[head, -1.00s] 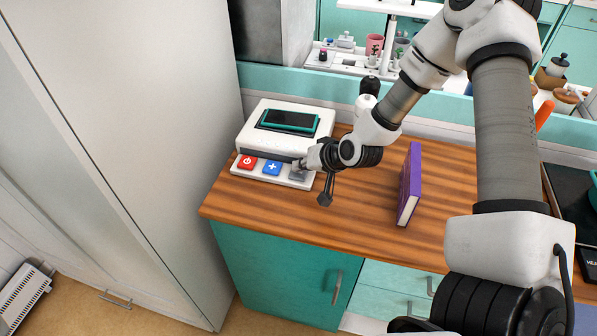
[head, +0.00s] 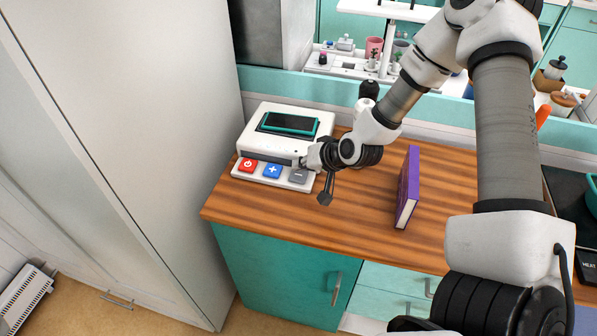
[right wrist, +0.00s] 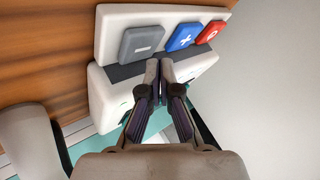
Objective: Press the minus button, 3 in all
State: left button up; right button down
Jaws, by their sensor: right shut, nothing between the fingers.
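The white device (head: 285,127) stands at the left end of the wooden counter, with a dark screen on top. Its front ledge carries a red power button (head: 247,165), a blue plus button (head: 272,170) and a grey minus button (head: 298,176). My left gripper is out of view.
A purple book (head: 409,188) stands upright on the counter to the right of the device. A tall pale cabinet (head: 130,120) closes off the left side. Bare counter lies before the book.

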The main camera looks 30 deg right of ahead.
aim_at(301, 175)
notch_tip(301, 175, up, 5)
jog(key=p, duration=0.4)
jog(key=shift+p, duration=0.35)
dwell(1.7)
